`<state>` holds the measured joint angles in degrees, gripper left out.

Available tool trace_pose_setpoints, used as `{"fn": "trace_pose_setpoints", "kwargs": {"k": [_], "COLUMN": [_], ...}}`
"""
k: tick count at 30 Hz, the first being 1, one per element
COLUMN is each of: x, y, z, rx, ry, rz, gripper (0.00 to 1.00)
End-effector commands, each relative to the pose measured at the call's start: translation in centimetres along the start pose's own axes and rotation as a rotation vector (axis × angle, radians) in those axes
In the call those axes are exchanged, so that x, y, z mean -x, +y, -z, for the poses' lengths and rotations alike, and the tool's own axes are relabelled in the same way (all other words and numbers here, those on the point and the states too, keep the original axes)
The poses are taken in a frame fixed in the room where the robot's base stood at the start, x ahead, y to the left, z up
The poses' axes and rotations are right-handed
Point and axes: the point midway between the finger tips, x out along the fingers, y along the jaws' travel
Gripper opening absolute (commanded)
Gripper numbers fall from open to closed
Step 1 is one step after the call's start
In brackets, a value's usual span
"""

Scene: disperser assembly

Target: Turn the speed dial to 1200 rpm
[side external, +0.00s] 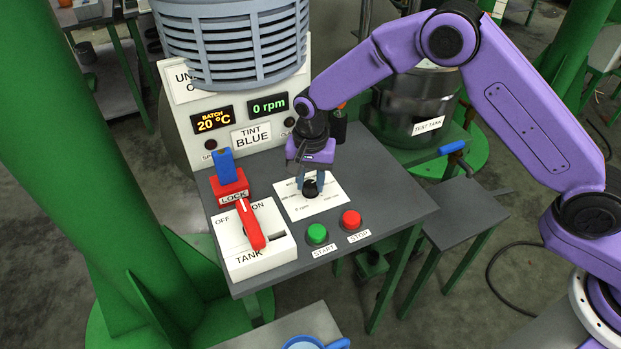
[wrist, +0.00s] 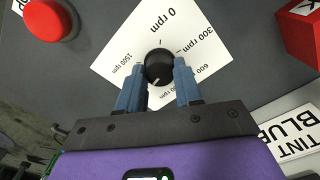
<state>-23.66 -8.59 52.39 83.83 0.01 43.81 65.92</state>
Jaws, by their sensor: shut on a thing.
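The speed dial (wrist: 158,66) is a round black knob on a white scale card (wrist: 205,50). My gripper (wrist: 158,72) points down from above, its two blue fingers shut on either side of the dial; it also shows in the side external view (side external: 312,185). In the wrist view a white mark on the dial points down and slightly left, between the fingers. The 0 rpm label is at the top, 300 and 600 rpm at right, 1500 rpm at left. The labels near the mark are partly hidden by the fingers. The green display (side external: 268,105) reads 0 rpm.
A green START button (side external: 317,234) and a red STOP button (side external: 352,220) stand in front of the card. A red LOCK block (side external: 231,188) and a white tank switch box with a red lever (side external: 250,226) are to the left. The panel (side external: 180,85) rises behind.

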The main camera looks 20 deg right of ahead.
Motion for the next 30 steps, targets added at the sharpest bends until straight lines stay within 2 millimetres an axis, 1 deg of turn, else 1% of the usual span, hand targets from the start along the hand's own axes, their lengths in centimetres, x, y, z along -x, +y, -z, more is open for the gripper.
{"fn": "trace_pose_setpoints", "kwargs": {"k": [6,18,19,21,30], "x": [0.12,0.12,0.12,0.10,0.12], "y": [-0.07,-0.07,-0.07,-0.07,-0.04], "z": [-0.04,-0.04,-0.03,-0.04,-0.01], "rx": [-0.036,-0.040,-0.040,-0.040,-0.040], "ry": [0.001,0.001,0.001,0.001,0.000], "rz": [0.001,0.002,0.002,0.001,0.001], "gripper": [0.04,0.04,0.41,0.60,0.60]}}
